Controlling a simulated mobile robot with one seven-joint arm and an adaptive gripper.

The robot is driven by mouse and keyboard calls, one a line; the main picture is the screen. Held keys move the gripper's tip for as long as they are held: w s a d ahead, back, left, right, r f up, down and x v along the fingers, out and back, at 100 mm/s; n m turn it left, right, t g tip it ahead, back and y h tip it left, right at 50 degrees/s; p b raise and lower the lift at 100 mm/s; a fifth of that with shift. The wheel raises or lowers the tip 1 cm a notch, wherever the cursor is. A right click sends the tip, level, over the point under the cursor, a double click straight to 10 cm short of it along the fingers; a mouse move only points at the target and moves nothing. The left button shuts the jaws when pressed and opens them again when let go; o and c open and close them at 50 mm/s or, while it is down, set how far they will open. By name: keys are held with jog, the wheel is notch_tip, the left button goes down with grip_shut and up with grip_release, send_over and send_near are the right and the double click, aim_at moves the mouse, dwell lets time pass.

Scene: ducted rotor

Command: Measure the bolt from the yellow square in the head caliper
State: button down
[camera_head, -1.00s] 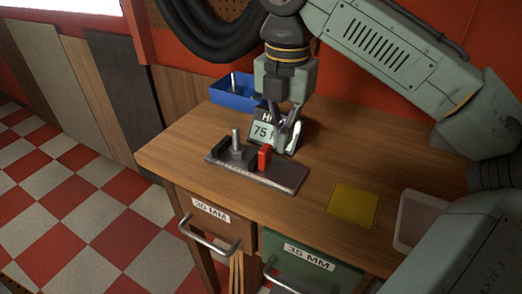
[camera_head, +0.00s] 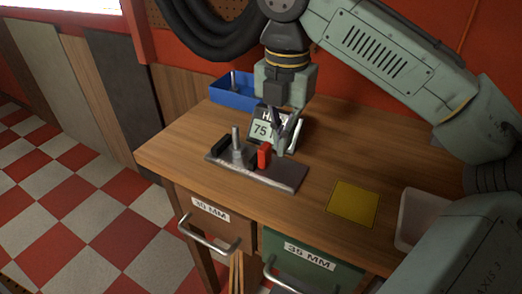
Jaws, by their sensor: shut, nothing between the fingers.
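The head caliper is a dark base plate (camera_head: 284,176) on the wooden bench with a black fixed jaw (camera_head: 221,145) and a red jaw (camera_head: 264,155). A grey bolt (camera_head: 237,150) stands upright, head down, between the two jaws. A display (camera_head: 261,130) behind it reads 75; the rest of its text is partly hidden by my gripper. The yellow square (camera_head: 353,204) lies bare on the bench to the right. My gripper (camera_head: 285,151) is shut and empty, pointing down just to the right of the red jaw. Whether it touches the jaw, I cannot tell.
A pale translucent tray (camera_head: 417,218) is at the right. Two labelled drawers, brown (camera_head: 213,220) and green (camera_head: 305,262), front the bench.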

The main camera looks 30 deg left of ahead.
aim_at(265, 146)
jog(key=shift+f+b, duration=0.85)
jog(key=shift+f, duration=1.4)
jog(key=shift+a+r, duration=0.1)
jog(key=shift+a, duration=0.05)
jog(key=shift+a+p, duration=1.05)
jog(key=shift+a, duration=0.5)
jog(key=shift+w+a+p, duration=0.1)
jog(key=shift+a+p, duration=0.8)
jog(key=shift+a, duration=0.1)
jog(key=shift+d, duration=0.2)
jog(key=shift+d+p, duration=0.4)
jog(key=shift+p, duration=0.1)
